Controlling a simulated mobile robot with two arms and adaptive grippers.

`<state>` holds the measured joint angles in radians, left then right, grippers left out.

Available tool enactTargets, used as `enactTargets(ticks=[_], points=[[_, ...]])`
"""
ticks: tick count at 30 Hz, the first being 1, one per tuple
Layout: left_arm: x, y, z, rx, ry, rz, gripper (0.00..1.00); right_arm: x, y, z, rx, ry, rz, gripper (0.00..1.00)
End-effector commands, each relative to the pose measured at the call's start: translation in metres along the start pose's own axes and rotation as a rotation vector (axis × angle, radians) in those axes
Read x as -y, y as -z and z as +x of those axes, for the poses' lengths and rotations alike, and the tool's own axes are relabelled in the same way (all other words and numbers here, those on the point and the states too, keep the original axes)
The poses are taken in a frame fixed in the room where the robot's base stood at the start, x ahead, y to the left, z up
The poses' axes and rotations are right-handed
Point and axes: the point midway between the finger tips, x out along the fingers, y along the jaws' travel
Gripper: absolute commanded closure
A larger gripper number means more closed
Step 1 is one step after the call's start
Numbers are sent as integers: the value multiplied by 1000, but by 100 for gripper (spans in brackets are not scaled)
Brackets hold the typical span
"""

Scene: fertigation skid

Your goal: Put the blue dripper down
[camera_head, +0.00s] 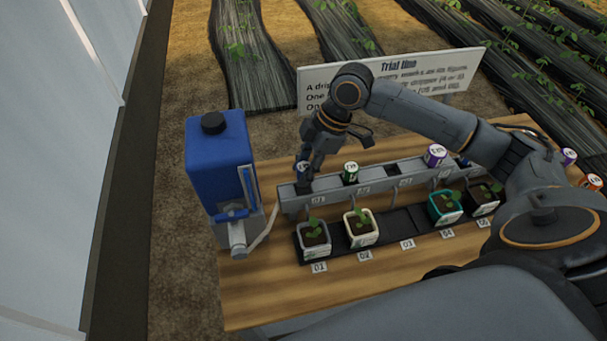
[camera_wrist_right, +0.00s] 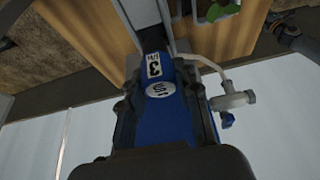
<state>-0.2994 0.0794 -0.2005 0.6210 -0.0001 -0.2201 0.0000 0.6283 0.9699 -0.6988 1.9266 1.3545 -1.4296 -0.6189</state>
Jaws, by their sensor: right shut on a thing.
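My right gripper (camera_head: 309,156) points down over the left end of the grey rail (camera_head: 378,186), above the plant labelled 01. It is shut on the blue dripper (camera_head: 303,171), which shows small between the fingers. In the right wrist view the blue dripper (camera_wrist_right: 158,70) sits between the fingers, with a white label reading 3 and a white round mark. Its lower end is hidden, so I cannot tell whether it touches the rail. My left gripper is not in view.
A green dripper (camera_head: 350,172) and a purple dripper (camera_head: 435,155) stand on the rail. Potted plants stand in front in a dark tray (camera_head: 405,221). A blue tank (camera_head: 218,165) stands at left, a sign (camera_head: 320,88) behind. The front wooden tabletop (camera_head: 285,290) is clear.

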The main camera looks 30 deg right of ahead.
Motion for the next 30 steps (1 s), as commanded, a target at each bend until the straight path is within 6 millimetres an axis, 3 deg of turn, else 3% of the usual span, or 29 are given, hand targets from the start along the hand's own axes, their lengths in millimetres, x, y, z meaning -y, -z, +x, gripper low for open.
enactTargets(ticks=[6,16,17,20,30], points=[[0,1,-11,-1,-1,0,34,0,-10,28,1,4,1,90],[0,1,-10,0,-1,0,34,-1,-12,32,1,1,-1,90],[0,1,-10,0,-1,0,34,-1,-12,32,1,0,-1,64],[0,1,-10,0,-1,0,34,-1,-12,32,1,0,-1,45],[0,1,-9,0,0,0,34,-1,-11,30,0,0,-1,45]])
